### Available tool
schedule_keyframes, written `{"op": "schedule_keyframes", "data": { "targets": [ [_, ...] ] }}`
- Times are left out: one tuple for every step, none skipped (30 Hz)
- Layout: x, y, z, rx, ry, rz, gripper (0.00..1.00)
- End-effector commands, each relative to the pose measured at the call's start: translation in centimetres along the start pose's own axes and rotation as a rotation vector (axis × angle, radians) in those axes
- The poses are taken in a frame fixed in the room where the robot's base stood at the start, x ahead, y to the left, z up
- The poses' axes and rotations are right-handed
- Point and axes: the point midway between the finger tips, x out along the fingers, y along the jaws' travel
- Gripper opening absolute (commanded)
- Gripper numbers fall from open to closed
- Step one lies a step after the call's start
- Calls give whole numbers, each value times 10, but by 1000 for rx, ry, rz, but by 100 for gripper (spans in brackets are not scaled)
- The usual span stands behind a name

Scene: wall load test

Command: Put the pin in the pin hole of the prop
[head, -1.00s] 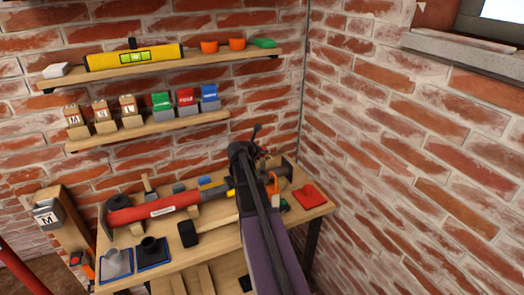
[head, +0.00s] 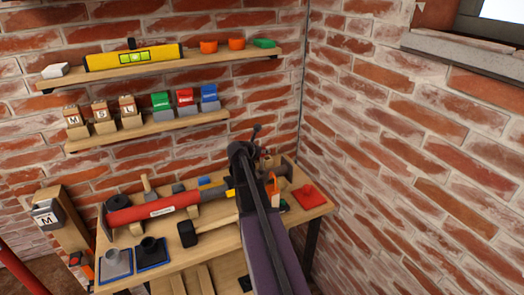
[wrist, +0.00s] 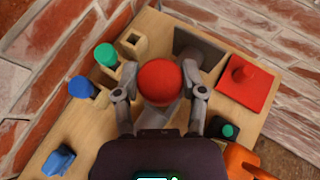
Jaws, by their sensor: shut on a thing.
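In the wrist view a red round-headed pin (wrist: 160,82) sits between the two fingers of my gripper (wrist: 162,92), which is shut on it. The pin's shaft is mostly hidden below its head. My gripper is over the right part of the bench, beyond the prop's right end. My arm covers part of this area, and I cannot make out the pin hole.
In the wrist view, green (wrist: 106,54) and blue (wrist: 82,87) pins stand in wooden holders beside an empty holder (wrist: 133,41). A red plate with a knob (wrist: 245,80) lies at right. Brick walls close off the back and right. Shelves (head: 150,130) hang above.

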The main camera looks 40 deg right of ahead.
Motion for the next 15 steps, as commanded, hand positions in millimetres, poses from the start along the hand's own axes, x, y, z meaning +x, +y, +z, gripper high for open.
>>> {"op": "schedule_keyframes", "data": {
  "targets": [
    [0, 0, -1, 0, 0, 0, 0],
    [1, 0, -1, 0, 0, 0, 0],
    [1, 0, -2, 0, 0, 0, 0],
    [1, 0, -2, 0, 0, 0, 0],
    [2, 0, -3, 0, 0, 0, 0],
    [2, 0, -4, 0, 0, 0, 0],
    [2, 0, -5, 0, 0, 0, 0],
    [3, 0, -5, 0, 0, 0, 0],
    [3, 0, -6, 0, 0, 0, 0],
    [3, 0, -6, 0, 0, 0, 0],
    [4, 0, -7, 0, 0, 0, 0],
    [4, 0, -8, 0, 0, 0, 0],
    [4, 0, -8, 0, 0, 0, 0],
    [4, 0, -9, 0, 0, 0, 0],
    [5, 0, -10, 0, 0, 0, 0]
  ]
}}
